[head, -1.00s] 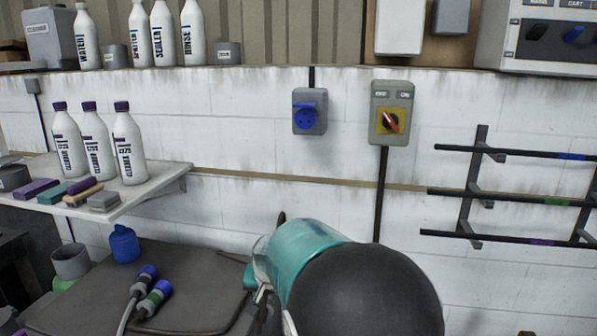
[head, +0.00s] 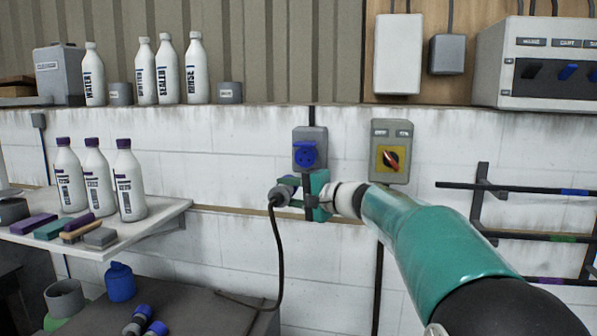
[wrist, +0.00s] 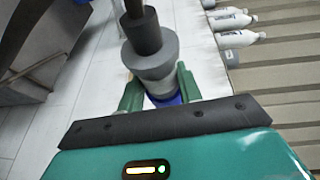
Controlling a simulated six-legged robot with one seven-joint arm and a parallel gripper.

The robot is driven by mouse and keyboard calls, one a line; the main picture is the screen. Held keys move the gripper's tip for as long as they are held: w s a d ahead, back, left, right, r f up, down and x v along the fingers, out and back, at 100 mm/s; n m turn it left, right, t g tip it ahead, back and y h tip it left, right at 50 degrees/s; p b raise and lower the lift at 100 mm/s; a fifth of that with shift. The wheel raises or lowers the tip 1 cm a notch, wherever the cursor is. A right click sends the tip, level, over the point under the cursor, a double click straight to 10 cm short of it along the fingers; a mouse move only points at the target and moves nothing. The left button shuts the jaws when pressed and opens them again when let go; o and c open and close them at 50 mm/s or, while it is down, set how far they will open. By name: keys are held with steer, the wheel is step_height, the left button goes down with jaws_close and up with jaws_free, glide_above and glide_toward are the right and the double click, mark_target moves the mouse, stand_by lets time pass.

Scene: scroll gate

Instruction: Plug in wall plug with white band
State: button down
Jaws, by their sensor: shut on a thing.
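My gripper (head: 288,191) is shut on a grey plug (head: 279,196) with a black cable hanging from its back. The plug also shows in the wrist view (wrist: 154,62), between the green fingers (wrist: 157,90). I cannot make out a white band on it for sure. The blue wall socket (head: 305,155) sits on a grey box on the white wall, its lid raised. In the head view the plug appears just below and left of the socket. Its front end is hidden there. A blue patch shows beyond it in the wrist view; I cannot tell whether they touch.
A grey box with a red rotary switch (head: 390,158) on a yellow plate is right of the socket. A shelf (head: 150,228) with bottles and brushes stands left. Other plugs (head: 140,318) lie on the dark surface below. Wall racks (head: 483,205) are at the right.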

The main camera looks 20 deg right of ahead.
step_height(320, 180, up, 5)
steer(key=d+t, duration=0.1)
steer(key=d, duration=0.1)
steer(key=shift+w+d, duration=1)
steer(key=shift+w, duration=0.3)
steer(key=shift+w+d, duration=0.95)
steer(key=shift+w, duration=0.3)
steer(key=shift+w+d+r, duration=0.1)
steer(key=shift+w+d, duration=0.25)
stand_by(1.5)
steer(key=c, duration=0.8)
jaws_free()
steer(key=shift+o, duration=0.3)
steer(key=o, duration=0.5)
steer(key=shift+m, duration=0.3)
